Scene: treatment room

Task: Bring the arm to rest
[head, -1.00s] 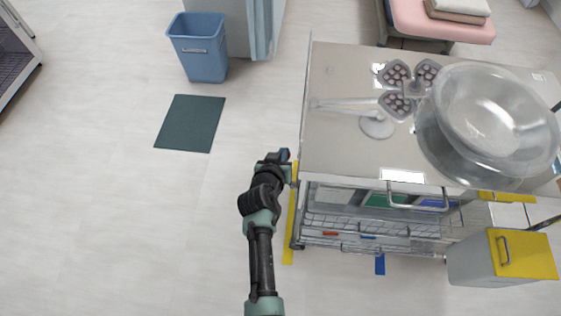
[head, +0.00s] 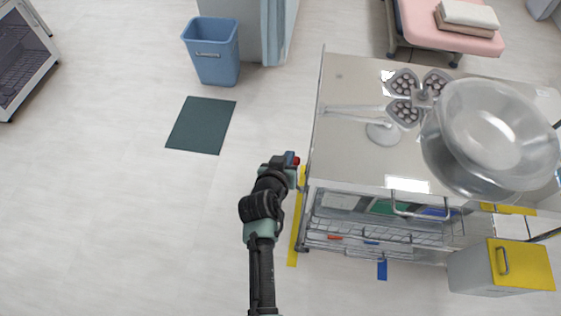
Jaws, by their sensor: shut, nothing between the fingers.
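My gripper (head: 292,160) shows in the head view at the end of my arm, beside the left edge of the steel cart (head: 345,160). The arm reaches up from the bottom of the picture over the pale floor. The fingers are small and partly hidden by the wrist, but they look shut, with nothing held. I cannot tell whether the gripper touches the cart's edge.
A yellow-lidded bin (head: 520,266) stands at the lower right. A blue bin (head: 215,65) and dark mat (head: 201,125) lie upper left.

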